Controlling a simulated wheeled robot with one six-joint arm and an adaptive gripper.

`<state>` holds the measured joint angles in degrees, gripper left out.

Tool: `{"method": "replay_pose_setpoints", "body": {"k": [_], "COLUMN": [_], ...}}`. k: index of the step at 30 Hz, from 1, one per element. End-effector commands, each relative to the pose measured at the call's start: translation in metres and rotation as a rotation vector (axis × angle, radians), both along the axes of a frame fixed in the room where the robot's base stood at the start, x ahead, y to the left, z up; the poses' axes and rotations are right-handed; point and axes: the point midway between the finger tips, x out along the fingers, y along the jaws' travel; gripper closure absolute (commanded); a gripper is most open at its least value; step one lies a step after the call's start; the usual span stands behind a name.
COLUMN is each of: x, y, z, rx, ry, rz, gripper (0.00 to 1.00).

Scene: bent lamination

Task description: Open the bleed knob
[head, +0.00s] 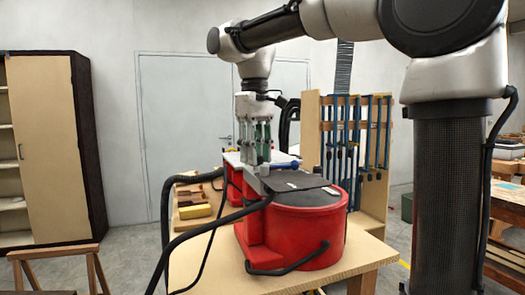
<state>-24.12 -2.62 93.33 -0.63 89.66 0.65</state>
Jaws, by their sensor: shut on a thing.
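A red vacuum unit (310,244) with a round drum and a dark lid (295,180) stands on the wooden bench. My gripper (257,163) points straight down over the unit's top, at the lid's far left edge. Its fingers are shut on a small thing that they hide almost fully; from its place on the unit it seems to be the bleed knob. I cannot tell how far the knob is turned. A blue part (285,165) sticks out to the right, just beside the fingertips.
Thick black hoses (200,228) run across the bench's left side. Wood blocks and a yellow block (194,211) lie left of the unit. A rack of blue clamps (355,140) stands behind on the right. A tall cabinet (45,140) is far left.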

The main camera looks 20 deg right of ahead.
Motion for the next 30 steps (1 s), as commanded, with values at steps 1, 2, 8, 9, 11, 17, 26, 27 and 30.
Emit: {"method": "replay_pose_setpoints", "body": {"k": [1,2,8,9,11,17,26,27,30], "x": [0.0003,0.0003,0.0003,0.0004,0.0004,0.0002,0.0000,0.0000,-0.0001], "y": [-0.0019,-0.0019,-0.0017,-0.0016,-0.0016,-0.0013,-0.0010,-0.0010,-0.0008], "z": [0.0001,0.0001,0.0003,0.0003,0.0004,0.0005,0.0007,0.0008,0.0008], "rx": [-0.005,-0.005,-0.005,-0.005,-0.005,-0.004,-0.005,-0.005,-0.005], "ry": [0.000,0.000,-0.001,-0.001,-0.001,-0.001,-0.003,-0.003,-0.003], "rz": [0.039,0.068,0.258,0.295,0.353,0.542,0.795,0.823,0.884], "gripper": [0.95,0.95,0.95,0.95,0.95,0.95,0.95,0.95,0.95]}}
